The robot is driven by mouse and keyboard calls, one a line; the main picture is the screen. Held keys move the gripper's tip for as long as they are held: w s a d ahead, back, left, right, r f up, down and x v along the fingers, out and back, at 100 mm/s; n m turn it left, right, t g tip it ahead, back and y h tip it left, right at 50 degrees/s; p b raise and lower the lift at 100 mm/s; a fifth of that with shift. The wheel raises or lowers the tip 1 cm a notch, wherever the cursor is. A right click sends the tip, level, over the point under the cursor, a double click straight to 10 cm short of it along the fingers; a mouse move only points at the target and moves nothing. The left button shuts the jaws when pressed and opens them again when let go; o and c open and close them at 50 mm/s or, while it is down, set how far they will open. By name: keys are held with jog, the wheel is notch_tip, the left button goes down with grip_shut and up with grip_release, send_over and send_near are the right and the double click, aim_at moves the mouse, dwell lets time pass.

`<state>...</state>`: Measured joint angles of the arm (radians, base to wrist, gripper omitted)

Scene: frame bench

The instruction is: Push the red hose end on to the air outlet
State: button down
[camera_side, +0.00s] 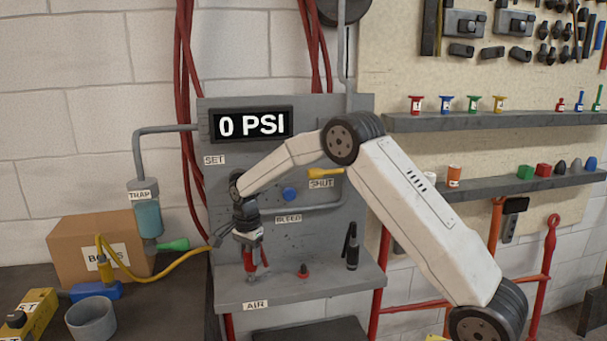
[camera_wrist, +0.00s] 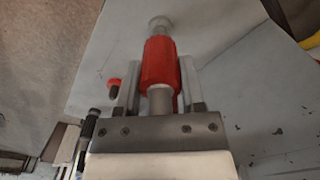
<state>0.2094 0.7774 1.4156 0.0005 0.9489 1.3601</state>
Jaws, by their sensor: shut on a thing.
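My gripper (camera_side: 252,262) is shut on the red hose end, a red sleeve (camera_wrist: 160,62) with a grey metal stem, standing between the two fingers in the wrist view. In the side view the red hose end (camera_side: 262,258) points down at the grey shelf, above the AIR label (camera_side: 255,305). A pale round metal piece (camera_wrist: 160,23) shows beyond the sleeve's far end. I cannot tell whether it is the air outlet or part of the hose end, nor whether the sleeve is seated on anything. The display (camera_side: 252,124) reads 0 PSI.
A small red-topped fitting (camera_side: 303,271) and a black upright tool (camera_side: 351,247) stand on the grey shelf (camera_side: 330,287) to the right of my gripper. A yellow hose (camera_side: 170,268) curves at the left. A yellow SHUT lever (camera_side: 325,172) and blue knob (camera_side: 290,194) are on the panel above.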

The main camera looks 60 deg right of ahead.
jog(key=shift+f, duration=1.15)
jog(key=shift+c, duration=0.6)
grip_release()
jog(key=shift+r, duration=0.1)
jog(key=shift+r, duration=3.85)
jog(key=s+a+f+n+t, duration=0.1)
jog(key=s+a+n, duration=0.4)
jog(key=s+n, duration=0.4)
jog(key=s+a+f+n+t, duration=0.1)
jog(key=s+a+n, duration=0.5)
jog(key=s, duration=0.9)
jog(key=f+n, duration=0.1)
jog(key=n, duration=0.2)
jog(key=shift+s+f+t, duration=0.25)
jog(key=shift+t, duration=0.05)
